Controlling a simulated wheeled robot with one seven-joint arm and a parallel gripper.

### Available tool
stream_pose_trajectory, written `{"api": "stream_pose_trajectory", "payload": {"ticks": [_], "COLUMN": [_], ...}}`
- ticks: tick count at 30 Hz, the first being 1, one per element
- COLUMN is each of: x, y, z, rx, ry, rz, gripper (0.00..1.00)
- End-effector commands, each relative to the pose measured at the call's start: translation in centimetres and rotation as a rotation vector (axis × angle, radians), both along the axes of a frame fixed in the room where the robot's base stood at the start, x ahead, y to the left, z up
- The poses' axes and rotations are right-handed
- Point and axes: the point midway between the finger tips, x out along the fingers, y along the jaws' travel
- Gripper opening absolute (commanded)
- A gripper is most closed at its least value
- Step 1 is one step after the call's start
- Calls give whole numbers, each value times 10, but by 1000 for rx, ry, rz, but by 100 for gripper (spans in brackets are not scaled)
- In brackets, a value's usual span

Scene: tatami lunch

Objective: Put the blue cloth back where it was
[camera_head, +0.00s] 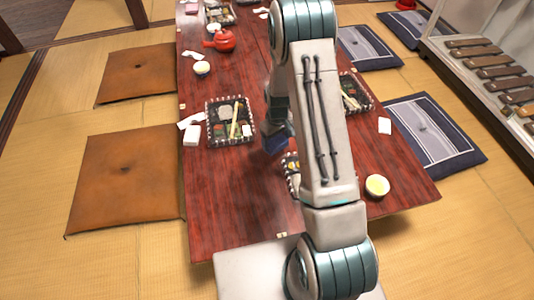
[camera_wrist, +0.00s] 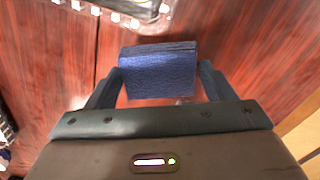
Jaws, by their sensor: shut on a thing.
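The blue cloth (camera_wrist: 158,75) is a small folded block held between the two fingers of my gripper (camera_wrist: 160,88) in the wrist view. My gripper is shut on it. In the head view my gripper (camera_head: 272,138) is partly hidden behind my arm, over the middle of the table, and the blue cloth (camera_head: 277,145) shows at its end. The cloth appears to be above the red-brown wooden table (camera_head: 215,200); I cannot tell the exact gap.
A bento tray (camera_head: 210,136) lies left of my gripper, another (camera_head: 371,104) to the right, and one partly behind my arm (camera_head: 290,182). A yellow-filled cup (camera_head: 377,186) stands at the near right, a red teapot (camera_head: 222,41) farther back. The table's near left is clear.

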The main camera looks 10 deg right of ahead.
Motion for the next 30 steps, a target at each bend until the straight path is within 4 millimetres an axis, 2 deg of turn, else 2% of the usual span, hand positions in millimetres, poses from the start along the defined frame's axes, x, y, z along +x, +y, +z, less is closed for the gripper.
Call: {"api": "stream_pose_trajectory", "payload": {"ticks": [1,3,7,11,18,29,30], "x": [0,1,1,1,1,1,1], "y": [11,21,32,34,33,33,33], "z": [-9,-15,-20,-28,-61,-64,-64], "rx": [-1,-1,-1,0,-1,-1,-1], "ry": [2,1,-1,1,1,0,0], "rz": [4,3,0,-2,-1,-1,-1], "gripper": [55,55,55,55,55,55,79]}}
